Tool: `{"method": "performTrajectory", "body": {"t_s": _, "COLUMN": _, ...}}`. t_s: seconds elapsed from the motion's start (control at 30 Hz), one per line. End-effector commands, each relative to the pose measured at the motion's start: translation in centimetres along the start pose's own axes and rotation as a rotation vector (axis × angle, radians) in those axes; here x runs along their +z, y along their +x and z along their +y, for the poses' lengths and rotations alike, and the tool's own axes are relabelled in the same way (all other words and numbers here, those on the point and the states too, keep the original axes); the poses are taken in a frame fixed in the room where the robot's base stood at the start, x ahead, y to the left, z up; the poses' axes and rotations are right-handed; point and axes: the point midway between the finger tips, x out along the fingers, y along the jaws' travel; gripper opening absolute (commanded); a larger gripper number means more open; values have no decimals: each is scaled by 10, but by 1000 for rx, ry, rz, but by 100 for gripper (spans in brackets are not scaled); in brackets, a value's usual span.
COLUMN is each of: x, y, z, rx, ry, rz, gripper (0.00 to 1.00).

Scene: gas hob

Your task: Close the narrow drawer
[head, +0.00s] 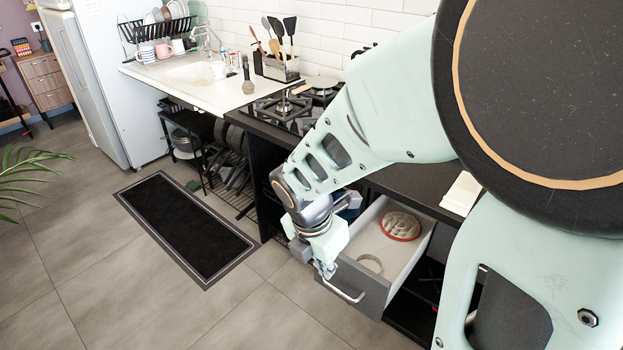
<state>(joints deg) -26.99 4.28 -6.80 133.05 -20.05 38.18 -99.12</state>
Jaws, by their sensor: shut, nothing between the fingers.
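The narrow drawer (363,288) under the black counter is pulled out, its grey front facing the lower left and its pale inside showing. A round red-rimmed item (401,226) and a pale ring (369,263) lie inside it. A silver bar handle (345,293) is on the drawer's front. My gripper (326,271) is shut with nothing in it and sits at the front of the drawer, close to the left end of the handle. I cannot tell whether it touches the handle or the front. My arm hides part of the drawer's left side and the counter behind.
The black counter with the gas hob (288,106) stands above and behind. Open shelves with pans (228,150) are to the left. A black mat (186,228) lies on the tiled floor. The floor in front of the drawer is clear.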

Motion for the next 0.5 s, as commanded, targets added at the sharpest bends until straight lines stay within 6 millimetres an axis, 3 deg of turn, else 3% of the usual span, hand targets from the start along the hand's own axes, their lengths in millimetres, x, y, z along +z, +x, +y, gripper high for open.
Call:
{"method": "performTrajectory", "body": {"t_s": 0.23, "x": -4, "y": 29, "z": -2, "rx": -7, "ry": -16, "rz": 5, "gripper": 0}}
{"method": "performTrajectory", "body": {"t_s": 0.5, "x": -4, "y": 88, "z": -3, "rx": -8, "ry": -15, "rz": 4, "gripper": 0}}
